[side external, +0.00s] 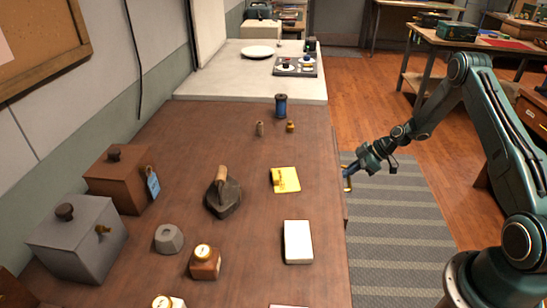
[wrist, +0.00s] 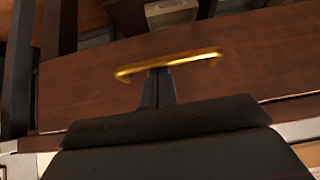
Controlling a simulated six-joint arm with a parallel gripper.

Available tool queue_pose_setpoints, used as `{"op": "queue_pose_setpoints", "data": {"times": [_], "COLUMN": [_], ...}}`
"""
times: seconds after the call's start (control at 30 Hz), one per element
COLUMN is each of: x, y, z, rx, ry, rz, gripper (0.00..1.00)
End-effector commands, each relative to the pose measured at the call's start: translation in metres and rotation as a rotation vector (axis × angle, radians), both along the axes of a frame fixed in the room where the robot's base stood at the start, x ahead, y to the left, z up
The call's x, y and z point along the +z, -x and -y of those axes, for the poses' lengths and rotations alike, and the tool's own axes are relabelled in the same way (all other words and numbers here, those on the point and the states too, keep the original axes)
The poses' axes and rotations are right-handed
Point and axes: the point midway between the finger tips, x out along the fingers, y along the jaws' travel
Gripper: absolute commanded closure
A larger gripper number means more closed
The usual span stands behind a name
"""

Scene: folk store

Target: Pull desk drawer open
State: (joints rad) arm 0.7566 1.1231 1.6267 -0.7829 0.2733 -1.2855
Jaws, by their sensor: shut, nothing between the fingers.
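The wooden desk (side external: 265,215) runs along the left and middle of the side view. A brass bar handle (side external: 347,184) shows at its right edge. In the wrist view the handle (wrist: 190,60) lies across a dark wood drawer front (wrist: 90,80). My gripper (side external: 350,176) is at the handle beside the desk edge. Its shut fingers (wrist: 158,80) meet the handle left of its middle in the wrist view, with nothing between them. The tips overlap the bar there, and I cannot tell whether they are hooked behind it or only touch it. How far the drawer stands out is unclear.
On the desk are a flat iron (side external: 223,198), a yellow pad (side external: 286,180), a white block (side external: 298,242), a brown box (side external: 120,182) and a grey box (side external: 78,242). The floor over the striped rug (side external: 400,220) is clear beside the desk.

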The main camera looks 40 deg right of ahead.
Motion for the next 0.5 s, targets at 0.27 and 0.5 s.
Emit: {"op": "queue_pose_setpoints", "data": {"times": [0.27, 0.5], "x": [-0.002, -0.002], "y": [0.049, 0.085], "z": [0.050, 0.084], "rx": [-0.009, -0.005], "ry": [0.002, 0.001], "rz": [-0.005, -0.003], "gripper": [1.00, 1.00]}}
